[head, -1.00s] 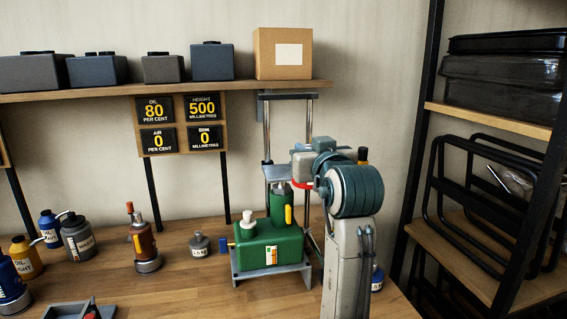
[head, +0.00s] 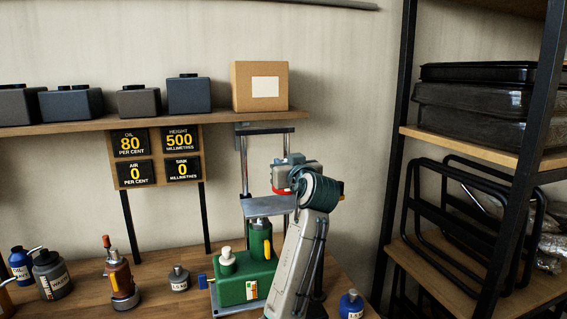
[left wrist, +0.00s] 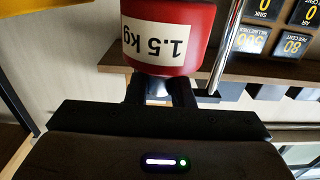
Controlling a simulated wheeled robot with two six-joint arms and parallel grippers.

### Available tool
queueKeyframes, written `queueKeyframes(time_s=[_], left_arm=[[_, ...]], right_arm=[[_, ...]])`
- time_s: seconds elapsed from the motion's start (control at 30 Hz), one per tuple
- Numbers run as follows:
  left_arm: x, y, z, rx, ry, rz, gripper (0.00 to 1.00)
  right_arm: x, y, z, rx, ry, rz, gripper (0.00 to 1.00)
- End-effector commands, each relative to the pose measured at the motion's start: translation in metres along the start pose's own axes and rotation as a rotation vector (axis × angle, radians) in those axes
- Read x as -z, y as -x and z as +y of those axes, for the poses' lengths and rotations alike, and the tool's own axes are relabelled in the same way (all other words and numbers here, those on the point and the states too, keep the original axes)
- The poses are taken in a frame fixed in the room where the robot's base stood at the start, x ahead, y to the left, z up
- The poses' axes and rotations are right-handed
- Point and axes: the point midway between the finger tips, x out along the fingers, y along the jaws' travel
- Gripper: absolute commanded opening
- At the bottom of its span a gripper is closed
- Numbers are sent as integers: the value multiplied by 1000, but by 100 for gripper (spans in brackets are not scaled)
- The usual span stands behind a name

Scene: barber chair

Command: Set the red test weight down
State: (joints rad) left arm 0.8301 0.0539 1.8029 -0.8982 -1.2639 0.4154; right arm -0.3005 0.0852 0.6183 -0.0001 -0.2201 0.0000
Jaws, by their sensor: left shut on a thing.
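The red test weight (left wrist: 182,50), labelled 1.5 kg, is large at the top of the left wrist view, its label upside down there. My left gripper (left wrist: 162,88) is shut on its narrow grey neck. In the head view only a red sliver of the weight (head: 281,191) shows beside my left gripper (head: 290,170); my wrist hides much of it. The grey plate (head: 262,207) of the green jack (head: 236,289) is just below the red sliver in the picture. I cannot tell whether the weight touches the plate. My right gripper is not in view.
Upright rods (head: 244,165) frame the plate. A shelf (head: 215,119) with a cardboard box (head: 259,87) runs above. Bottles and a small grey weight (head: 179,279) stand on the bench to the left. A black-framed rack (head: 397,130) stands at the right.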

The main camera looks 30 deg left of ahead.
Motion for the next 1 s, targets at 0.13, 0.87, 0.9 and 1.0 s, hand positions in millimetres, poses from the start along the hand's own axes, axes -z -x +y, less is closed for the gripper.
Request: queueKeyframes(time_s=[0.13,0.87,0.9,1.0], left_arm=[[4,-10,3,1,3,8,0],[-32,-10,3,0,4,8,0],[-33,-10,3,0,4,8,0],[-38,-10,4,0,0,0,27]], right_arm=[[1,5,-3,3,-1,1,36],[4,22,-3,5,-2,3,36],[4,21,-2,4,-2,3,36],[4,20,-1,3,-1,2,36]])
